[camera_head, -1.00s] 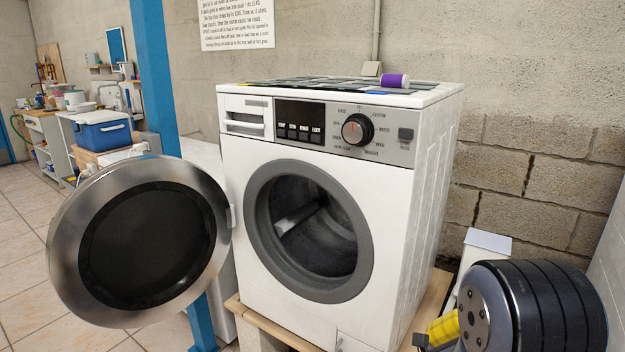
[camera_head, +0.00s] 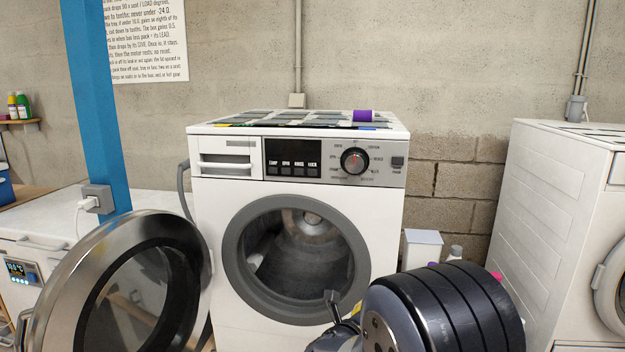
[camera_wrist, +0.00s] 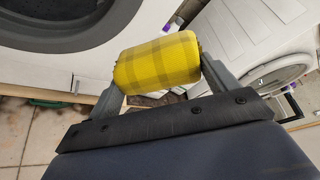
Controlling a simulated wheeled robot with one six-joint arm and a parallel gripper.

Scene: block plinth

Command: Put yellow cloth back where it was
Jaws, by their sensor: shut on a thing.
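The yellow checked cloth (camera_wrist: 158,64), a rolled bundle, is between the two fingers of my gripper (camera_wrist: 160,72) in the wrist view. My gripper is shut on it and holds it in the air in front of the washing machine. In the head view only a finger of my gripper (camera_head: 336,304) and a sliver of the yellow cloth (camera_head: 356,308) show; my arm hides the rest. The front-loading washing machine (camera_head: 215,220) stands ahead with its round door (camera_head: 65,275) swung open to the left. Its drum (camera_head: 300,250) shows no cloth inside.
On the machine's top is a dark panelled mat (camera_head: 300,119) with a purple roll (camera_head: 363,116) at its right. A blue post (camera_head: 100,110) stands at the left. A second white machine (camera_head: 550,210) is at the right. A white box (camera_head: 422,247) stands between the machines.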

